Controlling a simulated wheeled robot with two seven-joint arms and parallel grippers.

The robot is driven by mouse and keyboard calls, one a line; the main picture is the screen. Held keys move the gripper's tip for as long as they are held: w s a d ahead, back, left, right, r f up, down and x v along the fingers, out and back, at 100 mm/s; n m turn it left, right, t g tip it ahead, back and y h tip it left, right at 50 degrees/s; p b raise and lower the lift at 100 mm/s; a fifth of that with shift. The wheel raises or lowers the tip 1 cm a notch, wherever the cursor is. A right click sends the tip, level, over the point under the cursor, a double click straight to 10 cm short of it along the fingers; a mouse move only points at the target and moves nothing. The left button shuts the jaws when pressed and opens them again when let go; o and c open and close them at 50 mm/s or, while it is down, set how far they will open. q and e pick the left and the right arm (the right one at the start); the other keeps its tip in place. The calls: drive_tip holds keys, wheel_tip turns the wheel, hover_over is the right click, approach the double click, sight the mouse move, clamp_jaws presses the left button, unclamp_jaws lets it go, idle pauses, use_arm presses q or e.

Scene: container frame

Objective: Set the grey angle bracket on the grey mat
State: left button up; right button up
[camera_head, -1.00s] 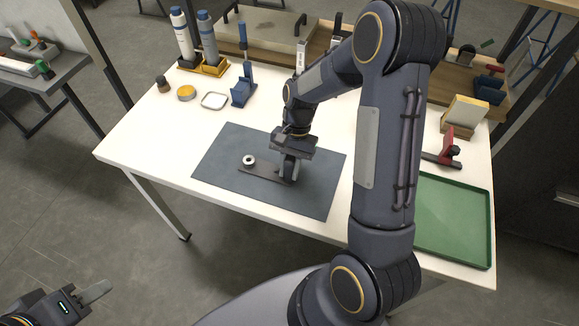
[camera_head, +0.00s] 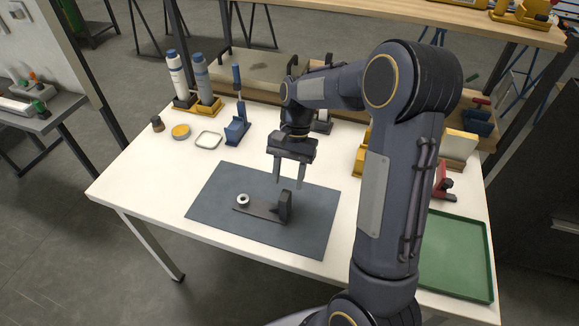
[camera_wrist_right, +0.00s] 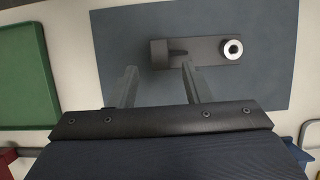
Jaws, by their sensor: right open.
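The grey angle bracket (camera_head: 262,212) rests on the grey mat (camera_head: 212,200) on the white table. Its flat plate lies on the mat and its upright part stands at the right end. A small white ring (camera_head: 243,200) sits on the plate's left end. In the right wrist view the bracket (camera_wrist_right: 200,52) lies on the mat (camera_wrist_right: 120,35), just beyond the fingertips. My right gripper (camera_head: 289,186) is open and empty above and behind the bracket, apart from it; its two fingers also show in the right wrist view (camera_wrist_right: 158,72). My left gripper is not in view.
A green tray (camera_head: 455,292) is at the table's right. A red-and-black tool (camera_head: 444,188) is behind it. Bottles in a yellow holder (camera_head: 197,104), a blue stand (camera_head: 236,130), a white-rimmed dish (camera_head: 208,140) and a yellow-topped tin (camera_head: 181,131) stand back left. The front-left table is clear.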

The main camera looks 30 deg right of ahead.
drive_tip(key=s+r+n+t, duration=0.2)
drive_tip(key=s+r, duration=0.3)
drive_tip(key=r, duration=0.3)
drive_tip(key=s+a+n+t, duration=0.3)
drive_tip(key=s, duration=0.4)
drive_tip(key=s+a+n+t, duration=0.3)
drive_tip(key=s, duration=0.3)
drive_tip(key=shift+s+r, duration=0.3)
drive_tip(key=shift+s, duration=0.05)
